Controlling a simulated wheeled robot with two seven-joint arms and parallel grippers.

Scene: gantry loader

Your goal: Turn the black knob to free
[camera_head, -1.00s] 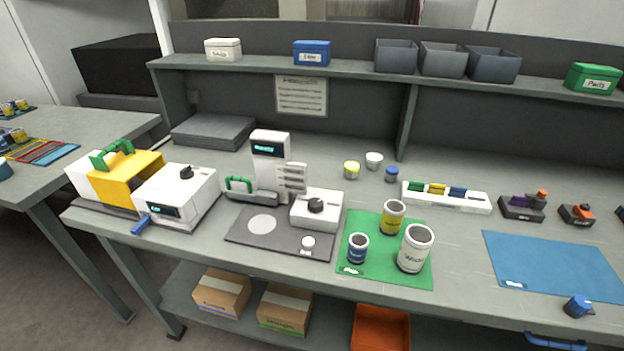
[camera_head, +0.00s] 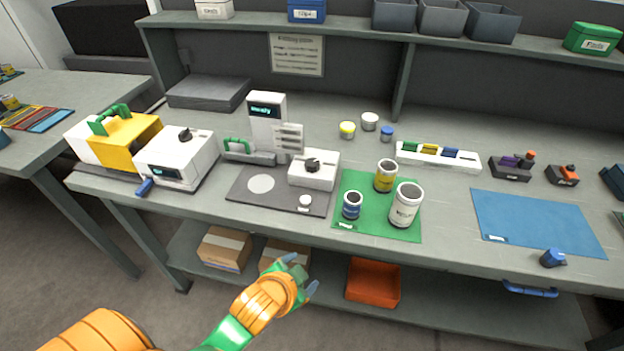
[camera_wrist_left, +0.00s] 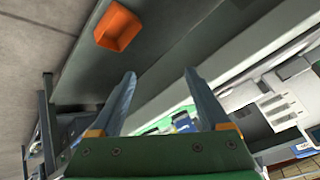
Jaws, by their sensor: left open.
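In the head view one black knob (camera_head: 312,165) sits on top of a small white box (camera_head: 318,178) on a dark grey mat. Another black knob (camera_head: 185,134) sits on top of a white machine (camera_head: 172,158) with a small display, at the left of the bench. I cannot read any markings around either knob. My left gripper (camera_head: 301,272) is open and empty, in front of and below the bench's front edge, apart from both knobs. Its two blue-grey fingers show spread in the left wrist view (camera_wrist_left: 160,75). My right gripper is out of view.
A display unit (camera_head: 267,125) stands behind the white box. Jars, including a white one (camera_head: 405,205), stand on a green mat (camera_head: 350,225) to its right. The bench's front edge lies between my gripper and the knobs. An orange bin (camera_head: 373,283) is on the lower shelf.

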